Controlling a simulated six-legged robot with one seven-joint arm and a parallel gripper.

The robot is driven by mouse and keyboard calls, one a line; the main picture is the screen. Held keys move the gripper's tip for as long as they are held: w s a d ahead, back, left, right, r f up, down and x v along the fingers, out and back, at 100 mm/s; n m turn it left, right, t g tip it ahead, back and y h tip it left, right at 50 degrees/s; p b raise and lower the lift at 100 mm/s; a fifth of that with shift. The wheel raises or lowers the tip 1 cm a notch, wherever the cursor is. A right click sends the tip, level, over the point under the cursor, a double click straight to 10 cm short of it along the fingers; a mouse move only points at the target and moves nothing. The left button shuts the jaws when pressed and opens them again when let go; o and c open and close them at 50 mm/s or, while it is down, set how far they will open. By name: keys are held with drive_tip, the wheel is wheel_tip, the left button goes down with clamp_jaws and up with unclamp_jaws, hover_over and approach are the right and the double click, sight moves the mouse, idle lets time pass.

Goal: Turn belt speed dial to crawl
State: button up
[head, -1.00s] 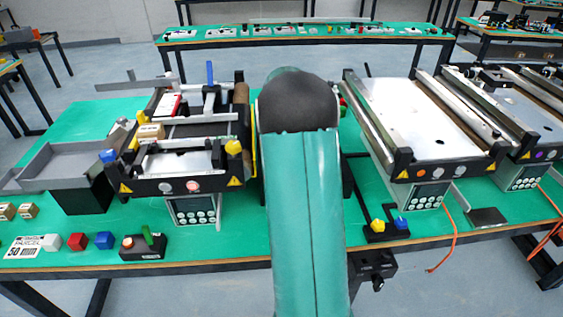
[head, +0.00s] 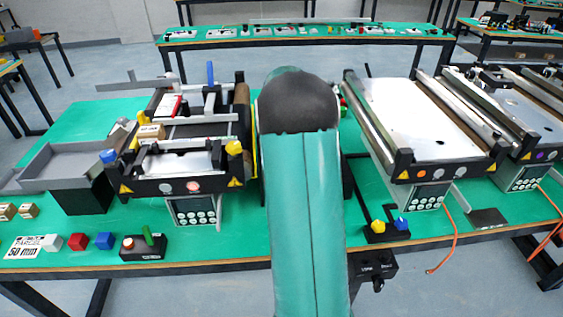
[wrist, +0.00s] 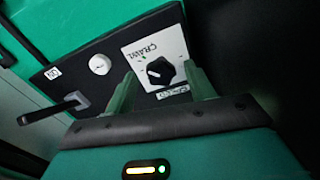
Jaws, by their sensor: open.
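In the wrist view a black dial (wrist: 160,71) sits on a white plate (wrist: 152,45) on a dark control box (wrist: 105,85). The word CRAWL is printed on the plate above the dial, and a second label lies below it. A small white mark shows on the dial, toward its left side. My gripper (wrist: 161,74) is open, with one green finger on each side of the dial; I cannot tell whether either touches it. In the head view the control box (head: 372,268) hangs at the table's front edge, partly hidden behind my arm.
A white round button (wrist: 99,64) and a lever (wrist: 62,107) are on the same box, left of the dial. In the head view, conveyors stand left (head: 190,185) and right (head: 425,110) of my arm. A yellow-and-blue button box (head: 388,230) sits above the control box.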

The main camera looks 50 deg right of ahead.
wheel_tip(320, 180, up, 14)
drive_tip(key=shift+f, duration=0.25)
drive_tip(key=shift+s+f, duration=0.1)
idle(0.5)
